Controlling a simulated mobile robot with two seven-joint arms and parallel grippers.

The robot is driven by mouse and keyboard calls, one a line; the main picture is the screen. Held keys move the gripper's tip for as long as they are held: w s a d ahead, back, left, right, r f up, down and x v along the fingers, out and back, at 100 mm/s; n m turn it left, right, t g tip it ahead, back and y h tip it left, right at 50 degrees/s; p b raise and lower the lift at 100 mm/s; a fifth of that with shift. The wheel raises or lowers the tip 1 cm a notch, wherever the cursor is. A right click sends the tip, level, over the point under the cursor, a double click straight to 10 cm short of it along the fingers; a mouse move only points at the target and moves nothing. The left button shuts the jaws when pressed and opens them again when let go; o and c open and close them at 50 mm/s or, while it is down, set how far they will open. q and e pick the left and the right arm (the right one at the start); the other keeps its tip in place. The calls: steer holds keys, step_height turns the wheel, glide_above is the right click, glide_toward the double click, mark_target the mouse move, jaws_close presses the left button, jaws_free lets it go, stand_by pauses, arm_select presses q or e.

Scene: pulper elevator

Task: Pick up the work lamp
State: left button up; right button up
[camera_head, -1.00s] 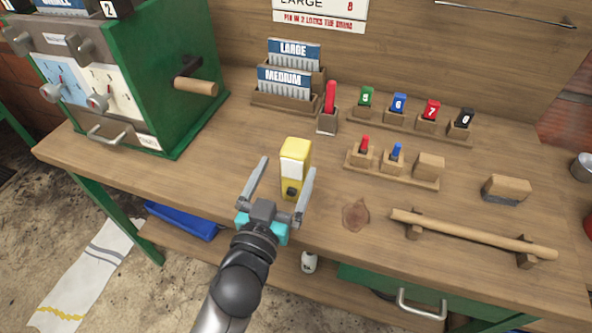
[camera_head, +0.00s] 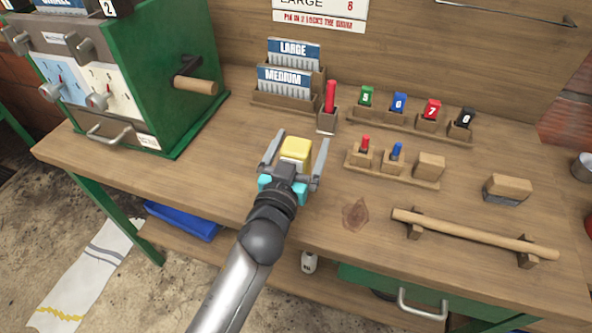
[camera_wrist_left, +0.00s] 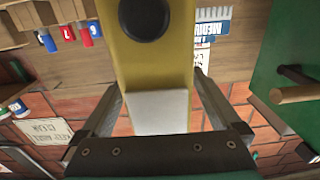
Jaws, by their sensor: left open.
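The yellow work lamp (camera_head: 297,149) stands on the wooden workbench, and my left gripper hides most of its lower part. My left gripper (camera_head: 297,153) is open, with one finger on each side of the lamp. In the left wrist view the lamp (camera_wrist_left: 158,75) fills the middle, with a white panel and a dark round part, between the two spread fingers. I cannot tell whether either finger touches it. My right gripper is not in view.
A red marker in a holder (camera_head: 328,118) stands just behind and right of the lamp. Numbered plugs in a rack (camera_head: 400,122) are farther right. A green machine (camera_head: 170,90) stands left. A wooden bar (camera_head: 470,232) lies on supports at right front.

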arm_select(q)
steer(key=shift+c, duration=0.4)
steer(key=shift+r, duration=0.1)
jaws_close()
